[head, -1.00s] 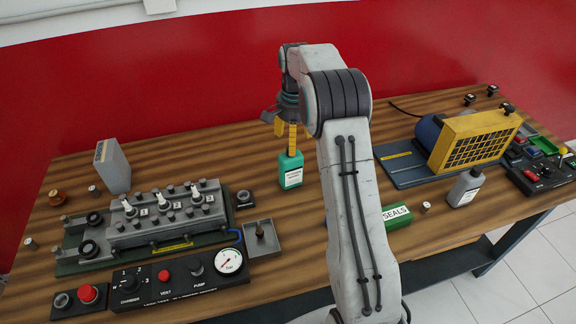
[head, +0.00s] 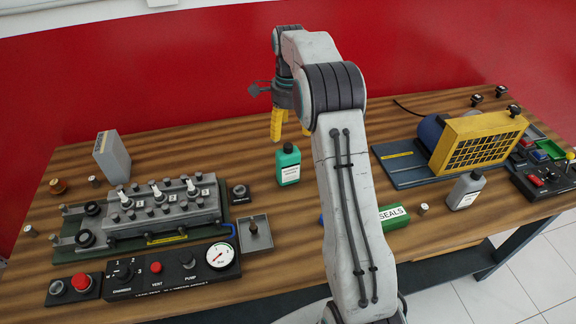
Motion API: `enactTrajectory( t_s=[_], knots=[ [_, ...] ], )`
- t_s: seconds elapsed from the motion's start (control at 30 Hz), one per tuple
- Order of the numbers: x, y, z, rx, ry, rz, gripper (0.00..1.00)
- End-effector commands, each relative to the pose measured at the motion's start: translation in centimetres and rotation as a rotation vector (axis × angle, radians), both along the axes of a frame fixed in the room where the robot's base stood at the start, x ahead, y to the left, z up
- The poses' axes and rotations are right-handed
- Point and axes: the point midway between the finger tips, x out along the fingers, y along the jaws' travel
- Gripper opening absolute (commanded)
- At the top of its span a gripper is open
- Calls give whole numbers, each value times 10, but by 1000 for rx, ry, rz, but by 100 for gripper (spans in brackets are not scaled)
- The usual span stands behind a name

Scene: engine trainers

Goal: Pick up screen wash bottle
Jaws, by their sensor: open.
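A teal bottle (head: 289,169) with a dark cap and a white label stands upright on the wooden bench, left of my arm; its label is too small to read surely. My gripper (head: 291,134) is open and empty, its yellow fingers pointing down. The fingers show just above the bottle's cap in the picture, apart from it; one is partly hidden by my arm. A grey bottle (head: 466,192) with a dark cap and a white label stands at the right.
A valve trainer (head: 165,209) and a gauge panel (head: 170,271) fill the left of the bench (head: 250,185). A grey box (head: 112,156) stands behind them. My arm partly hides a green SEALS box (head: 391,217). A yellow-grilled unit (head: 480,141) stands at the right.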

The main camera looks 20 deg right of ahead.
Motion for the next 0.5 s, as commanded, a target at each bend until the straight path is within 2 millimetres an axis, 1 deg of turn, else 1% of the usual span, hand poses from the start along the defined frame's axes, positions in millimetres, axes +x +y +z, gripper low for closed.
enactTrajectory(
  t_s=[0.17, 0.5],
  knots=[
    [0, 0, -5, -1, 2, -59, 70],
    [-1, 1, -31, 0, 3, -63, 70]
  ],
)
